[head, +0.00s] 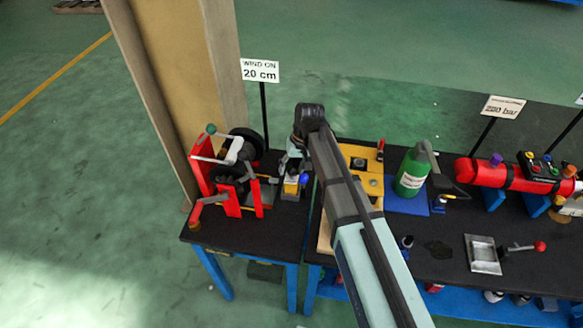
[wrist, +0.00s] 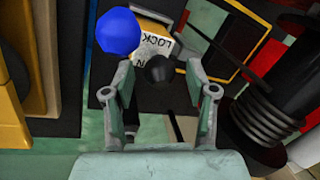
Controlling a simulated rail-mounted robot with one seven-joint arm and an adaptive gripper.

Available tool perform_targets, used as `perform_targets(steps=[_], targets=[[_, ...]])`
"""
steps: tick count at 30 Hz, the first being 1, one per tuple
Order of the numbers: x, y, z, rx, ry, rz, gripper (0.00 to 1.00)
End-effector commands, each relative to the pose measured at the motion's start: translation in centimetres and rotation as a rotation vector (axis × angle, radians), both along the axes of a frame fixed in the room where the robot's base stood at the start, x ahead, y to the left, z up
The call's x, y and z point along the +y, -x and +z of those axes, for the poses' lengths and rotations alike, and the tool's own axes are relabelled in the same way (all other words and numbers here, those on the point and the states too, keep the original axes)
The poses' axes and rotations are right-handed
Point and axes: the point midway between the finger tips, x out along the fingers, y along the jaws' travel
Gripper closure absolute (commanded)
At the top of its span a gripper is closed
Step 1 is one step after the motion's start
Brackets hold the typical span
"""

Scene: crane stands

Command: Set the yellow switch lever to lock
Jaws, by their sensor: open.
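The yellow switch block (wrist: 152,24) shows at the top of the wrist view, with a white plate (wrist: 158,44) that reads LOCK and a partly hidden second word. A blue ball knob (wrist: 117,31) is at its left. A black round knob (wrist: 159,69) is just below the plate. My gripper (wrist: 159,82) is open, its fingers on either side of the black knob with gaps between. I cannot tell which knob belongs to the lever. In the head view, my gripper (head: 293,161) is just above the yellow block (head: 290,188) and blue knob (head: 304,178).
A red frame with black wheels (head: 232,178) stands left of the switch on the black table (head: 205,235). A black ribbed cylinder (wrist: 262,115) is close to my gripper's right. A sign post (head: 265,115) rises behind. A green bottle (head: 412,172) stands farther right.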

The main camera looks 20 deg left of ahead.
Motion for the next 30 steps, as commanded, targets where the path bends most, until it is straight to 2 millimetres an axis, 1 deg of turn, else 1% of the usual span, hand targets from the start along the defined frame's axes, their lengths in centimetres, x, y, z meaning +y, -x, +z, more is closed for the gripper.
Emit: perform_targets(steps=[6,14,15,17,18,19,26,30], targets=[[0.2,0.1,-0.9,0.000,0.000,0.000,0.43],[0.2,0.1,-1.0,0.000,0.000,0.000,0.43],[0.2,0.1,-1.0,0.000,0.000,0.000,0.57],[0.2,0.1,-1.0,0.000,0.000,0.000,0.78],[0.2,0.1,-1.0,0.000,0.000,0.000,0.92],[0.2,0.1,-1.0,0.000,0.000,0.000,1.00],[0.1,0.3,-1.2,-0.017,-0.002,0.000,1.00],[-0.1,1.0,-1.6,-0.096,-0.012,0.000,1.00]])
